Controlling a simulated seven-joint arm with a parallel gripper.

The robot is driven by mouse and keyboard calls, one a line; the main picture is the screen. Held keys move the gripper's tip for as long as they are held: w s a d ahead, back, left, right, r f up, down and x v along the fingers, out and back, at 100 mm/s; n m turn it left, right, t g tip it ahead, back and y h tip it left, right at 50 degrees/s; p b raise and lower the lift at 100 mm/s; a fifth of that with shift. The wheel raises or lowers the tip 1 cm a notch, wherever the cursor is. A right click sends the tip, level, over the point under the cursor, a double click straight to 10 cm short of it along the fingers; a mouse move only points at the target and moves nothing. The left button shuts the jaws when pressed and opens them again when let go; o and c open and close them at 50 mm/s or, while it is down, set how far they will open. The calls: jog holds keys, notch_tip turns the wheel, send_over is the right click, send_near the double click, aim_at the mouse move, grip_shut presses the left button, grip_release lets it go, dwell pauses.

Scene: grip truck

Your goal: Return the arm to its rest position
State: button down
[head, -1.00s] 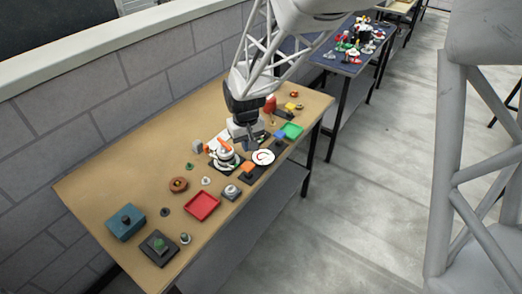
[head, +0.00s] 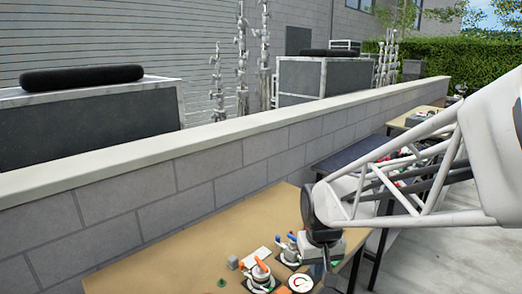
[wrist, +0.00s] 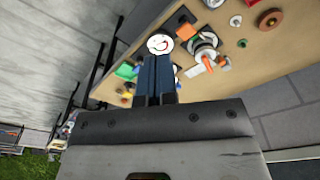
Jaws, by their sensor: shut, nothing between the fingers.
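My gripper (head: 325,266) hangs above the right part of the tan workbench (head: 190,252) in the head view, with its fingers pointing down. In the wrist view my gripper (wrist: 155,62) shows its two dark fingers pressed together with nothing between them. My arm reaches in from the right, with the wrist in front of the bench's far end.
An orange-handled device (head: 261,272) and a blue-handled one (head: 290,250) stand left of the gripper. A block wall (head: 150,215) runs behind the bench. Another dark table (head: 350,160) stands beyond, partly hidden by my arm.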

jog(key=s+d+r+m, duration=0.1)
jog(key=s+d+r, duration=0.1)
jog(key=s, duration=0.6)
jog(key=s+d+r+t, duration=0.1)
jog(key=s+d+r, duration=0.2)
jog(key=s, duration=0.5)
jog(key=shift+s+d+r+m, duration=0.25)
jog(key=shift+s+r+m, duration=0.15)
jog(key=shift+r, duration=0.5)
dwell(0.9)
